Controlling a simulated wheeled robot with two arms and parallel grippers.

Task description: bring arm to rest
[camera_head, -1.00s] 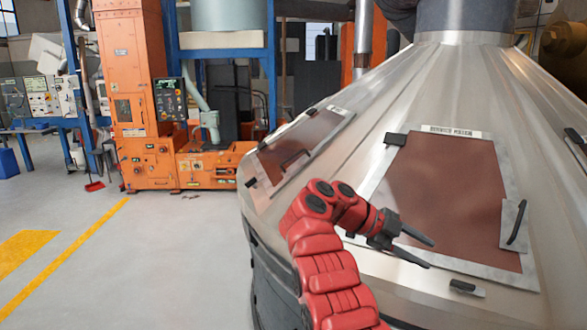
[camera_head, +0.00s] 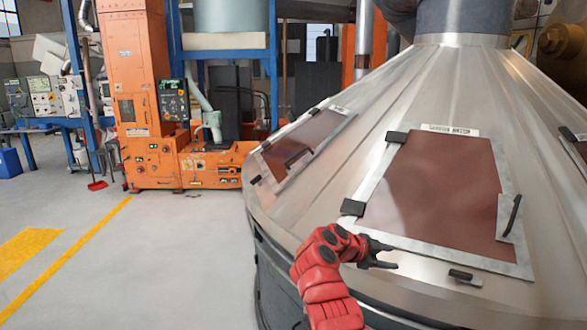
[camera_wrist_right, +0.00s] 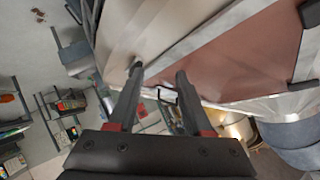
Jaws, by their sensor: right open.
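My right arm is red and comes up from the bottom in the head view. Its black right gripper (camera_head: 388,256) is open and empty, in front of the lower edge of a brown hatch panel (camera_head: 440,190) on a metal cone. In the right wrist view the two dark fingers of the right gripper (camera_wrist_right: 158,72) stand apart with nothing between them. The brown panel (camera_wrist_right: 235,60) shows beyond them at the upper right. I cannot tell how far the fingertips are from the cone. My left gripper is not in view.
The large metal cone (camera_head: 400,100) fills the right side, with a second brown panel (camera_head: 305,135), black latches and a handle (camera_head: 514,215). An orange machine (camera_head: 135,75) stands at the back left. The grey floor (camera_head: 160,260) with yellow lines is clear at left.

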